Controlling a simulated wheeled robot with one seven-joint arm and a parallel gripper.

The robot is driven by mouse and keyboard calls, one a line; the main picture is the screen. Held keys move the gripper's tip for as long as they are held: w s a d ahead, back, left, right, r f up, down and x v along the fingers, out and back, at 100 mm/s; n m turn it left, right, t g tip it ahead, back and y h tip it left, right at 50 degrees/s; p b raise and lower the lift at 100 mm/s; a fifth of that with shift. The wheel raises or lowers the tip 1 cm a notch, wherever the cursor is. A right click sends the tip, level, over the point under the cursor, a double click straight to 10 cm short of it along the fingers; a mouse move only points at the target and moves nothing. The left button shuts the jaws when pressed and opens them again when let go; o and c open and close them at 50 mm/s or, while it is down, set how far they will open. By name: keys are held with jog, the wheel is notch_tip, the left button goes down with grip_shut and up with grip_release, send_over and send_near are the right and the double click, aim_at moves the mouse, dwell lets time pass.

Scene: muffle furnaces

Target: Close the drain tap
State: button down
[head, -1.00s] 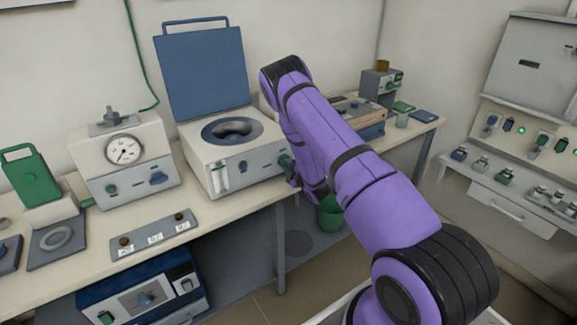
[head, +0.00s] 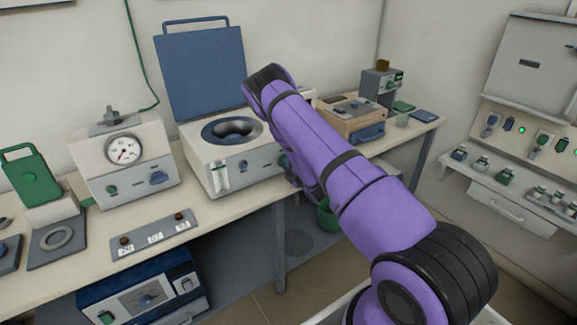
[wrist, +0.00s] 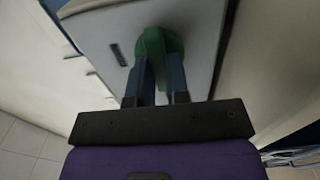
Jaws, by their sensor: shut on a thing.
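The drain tap (wrist: 152,44) shows in the wrist view as a rounded green handle on a pale panel. My gripper (wrist: 157,70) reaches up to it with two dark blue fingers, one on each side, and is shut on it. The contact at the fingertips is partly hidden by the handle. In the head view my purple arm reaches to the right side of the white unit with the raised blue lid (head: 202,70), and my gripper and the tap are mostly hidden there.
A green bucket (head: 327,216) stands below the bench edge, partly behind my arm. A gauge box (head: 128,180) and a switch strip (head: 153,235) are on the bench at left. A wooden-sided device (head: 350,118) is at right. A wall panel (head: 535,65) hangs at far right.

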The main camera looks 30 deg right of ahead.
jog(key=shift+f, duration=0.1)
jog(key=c, duration=1.1)
grip_release()
jog(key=s, duration=1.1)
jog(key=shift+d, duration=0.15)
jog(key=shift+w, duration=0.15)
